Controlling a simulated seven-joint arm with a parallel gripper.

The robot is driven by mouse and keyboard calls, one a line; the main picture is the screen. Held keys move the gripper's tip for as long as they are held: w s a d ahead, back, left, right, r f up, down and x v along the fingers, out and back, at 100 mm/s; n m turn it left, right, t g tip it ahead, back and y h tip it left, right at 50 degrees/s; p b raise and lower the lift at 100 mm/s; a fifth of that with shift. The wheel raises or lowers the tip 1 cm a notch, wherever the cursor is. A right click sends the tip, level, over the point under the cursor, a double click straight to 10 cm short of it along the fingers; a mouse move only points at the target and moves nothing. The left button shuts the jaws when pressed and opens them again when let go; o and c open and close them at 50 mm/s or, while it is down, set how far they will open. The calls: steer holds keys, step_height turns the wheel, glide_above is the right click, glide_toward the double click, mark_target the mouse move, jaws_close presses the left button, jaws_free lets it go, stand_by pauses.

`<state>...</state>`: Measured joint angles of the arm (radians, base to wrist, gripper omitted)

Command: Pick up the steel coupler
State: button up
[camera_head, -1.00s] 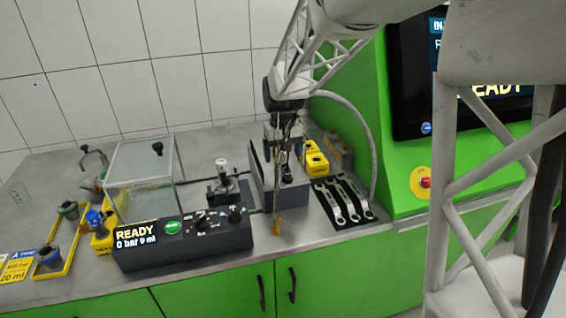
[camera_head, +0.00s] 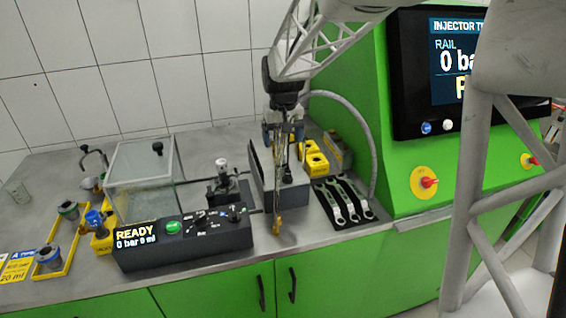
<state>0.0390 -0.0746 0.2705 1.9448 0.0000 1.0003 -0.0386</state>
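My gripper (camera_head: 278,226) hangs from the white lattice arm, pointing down over the front part of the grey bench. Its long narrow fingers end in small brass-coloured tips near the bench's front edge. The fingers look close together, but I cannot tell whether they are open or shut, or whether anything is between them. I cannot pick out the steel coupler with certainty; it may be small or hidden behind the gripper and the dark box (camera_head: 283,190).
A black console (camera_head: 183,246) reads READY. Behind it stand a glass box (camera_head: 140,185) and a dark fixture (camera_head: 226,185). Wrenches lie on a black mat (camera_head: 356,216) at right, near yellow holders (camera_head: 314,160). A yellow tray (camera_head: 66,262) is at far left. The green machine (camera_head: 400,170) bounds the right.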

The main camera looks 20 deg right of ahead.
mark_target(283, 161)
steer(key=shift+c, duration=0.4)
steer(key=c, duration=0.8)
steer(key=shift+n, duration=0.3)
steer(key=n, duration=1)
steer(key=shift+r, duration=0.15)
steer(key=n, duration=0.4)
steer(key=shift+f, duration=1.3)
